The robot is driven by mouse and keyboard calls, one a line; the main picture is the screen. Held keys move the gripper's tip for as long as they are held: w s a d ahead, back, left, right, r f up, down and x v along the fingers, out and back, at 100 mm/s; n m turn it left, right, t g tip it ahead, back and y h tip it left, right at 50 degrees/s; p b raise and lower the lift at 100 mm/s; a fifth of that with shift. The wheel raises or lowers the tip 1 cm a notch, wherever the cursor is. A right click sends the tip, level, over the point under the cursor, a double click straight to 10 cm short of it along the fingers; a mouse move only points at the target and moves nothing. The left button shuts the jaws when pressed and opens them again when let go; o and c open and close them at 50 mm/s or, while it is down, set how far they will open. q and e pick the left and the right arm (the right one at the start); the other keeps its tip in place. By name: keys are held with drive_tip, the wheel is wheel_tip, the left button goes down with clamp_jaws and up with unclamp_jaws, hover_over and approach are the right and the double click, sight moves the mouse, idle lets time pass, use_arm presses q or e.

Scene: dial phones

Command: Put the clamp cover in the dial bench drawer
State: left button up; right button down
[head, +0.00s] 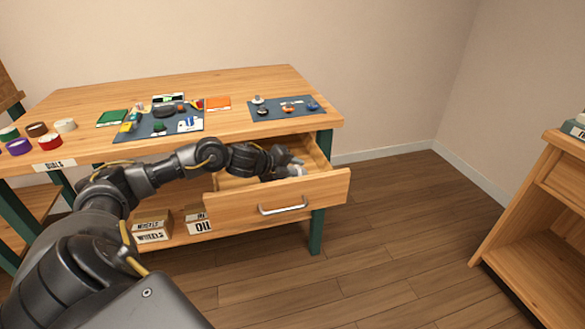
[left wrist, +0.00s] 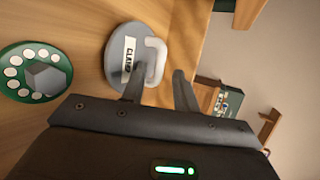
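The clamp cover (left wrist: 118,68) is a grey disc with a white label reading CLAMP and a pale U-shaped handle (left wrist: 155,62). In the left wrist view it rests on or just above a wooden surface. My left gripper (left wrist: 159,72) is open, with one finger on each side of the handle and a small gap on the right. In the head view my left gripper (head: 293,168) is inside the open dial bench drawer (head: 277,204), with a pale piece at its tip. The arm hides part of the drawer inside. My right gripper is not in view.
A green dial (left wrist: 35,73) with white holes lies beside the cover. The bench top (head: 235,88) holds dark mats (head: 283,115) with small parts and several tape rolls (head: 50,143). Labelled boxes (head: 152,227) stand on the lower shelf. A wooden cabinet (head: 545,215) stands at right; floor between is clear.

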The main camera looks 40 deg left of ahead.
use_arm(q)
drive_tip(key=shift+s+a, duration=0.1)
drive_tip(key=shift+s, duration=0.15)
drive_tip(key=v, duration=0.4)
drive_tip(key=shift+s+a+r, duration=0.15)
drive_tip(key=shift+s+a, duration=0.05)
drive_tip(key=shift+s, duration=0.15)
drive_tip(key=v, duration=0.4)
drive_tip(key=shift+d, duration=0.15)
drive_tip(key=shift+v, duration=1.4)
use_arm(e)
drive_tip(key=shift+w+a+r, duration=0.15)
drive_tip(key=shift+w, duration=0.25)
use_arm(q)
drive_tip(key=shift+w+r, duration=0.1)
drive_tip(key=shift+r, duration=0.05)
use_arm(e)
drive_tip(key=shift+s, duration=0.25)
